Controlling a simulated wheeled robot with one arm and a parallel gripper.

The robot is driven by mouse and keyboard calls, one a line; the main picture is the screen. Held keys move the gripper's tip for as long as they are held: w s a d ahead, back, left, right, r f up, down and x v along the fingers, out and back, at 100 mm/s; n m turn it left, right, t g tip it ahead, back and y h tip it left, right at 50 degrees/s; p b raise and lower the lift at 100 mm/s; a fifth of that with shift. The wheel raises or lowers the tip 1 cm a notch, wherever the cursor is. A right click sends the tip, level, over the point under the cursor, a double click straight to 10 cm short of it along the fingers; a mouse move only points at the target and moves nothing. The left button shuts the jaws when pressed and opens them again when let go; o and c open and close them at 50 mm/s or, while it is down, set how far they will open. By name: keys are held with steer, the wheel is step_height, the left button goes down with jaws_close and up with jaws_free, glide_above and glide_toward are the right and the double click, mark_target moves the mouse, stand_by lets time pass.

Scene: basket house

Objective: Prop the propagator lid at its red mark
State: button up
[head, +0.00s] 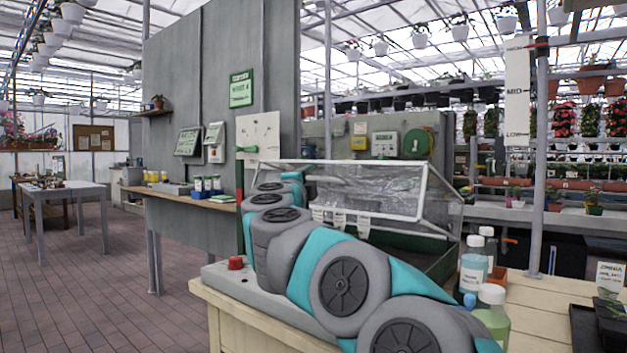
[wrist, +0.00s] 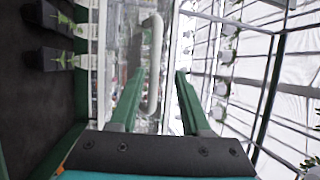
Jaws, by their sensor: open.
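The propagator (head: 440,263) has a dark green base on the bench, behind my arm. Its clear lid (head: 375,188) has a white frame and slants above the base; a dark gap shows under its lower front bar. My gripper is hidden in the head view. In the wrist view my gripper (wrist: 159,72) is open, with two green fingers. A white curved handle (wrist: 153,60) shows between the fingertips, nearer the left one; I cannot tell if they touch. A green upright post (head: 240,225) stands at the propagator's left.
Bottles (head: 473,265) stand right of the propagator, near my arm. A red button (head: 235,263) is at the bench's left end. Small dark plant pots (wrist: 48,58) show inside the base. A grey partition (head: 225,90) stands behind.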

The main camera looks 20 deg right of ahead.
steer(key=shift+v, duration=1.7)
steer(key=shift+a+r, duration=0.1)
